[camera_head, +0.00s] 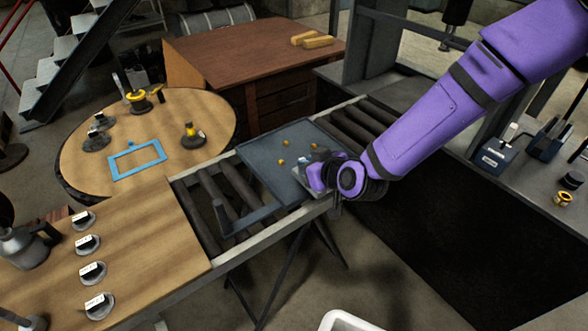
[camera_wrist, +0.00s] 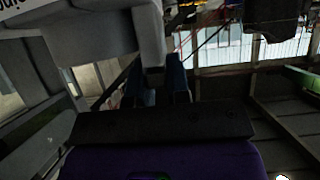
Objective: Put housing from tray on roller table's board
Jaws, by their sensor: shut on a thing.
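A flat blue-grey board (camera_head: 262,153) lies on the roller table (camera_head: 222,258), with several small yellow pieces on it. My gripper (camera_head: 318,178) is at the board's right front edge, low over it. It is shut on a grey part, taken as the housing (camera_head: 301,187), mostly hidden by the gripper. In the wrist view the grey housing (camera_wrist: 95,38) fills the upper left, close to the dark blue fingers (camera_wrist: 160,85). I cannot tell whether it touches the board. I cannot tell which thing is the tray.
A round wooden table (camera_head: 150,185) with a blue frame (camera_head: 137,160) and several tools stands at the left. A wooden bench (camera_head: 150,245) with several labelled round parts is at the front left. A brown desk (camera_head: 240,60) stands behind. Bare rollers (camera_head: 365,120) show beyond the board.

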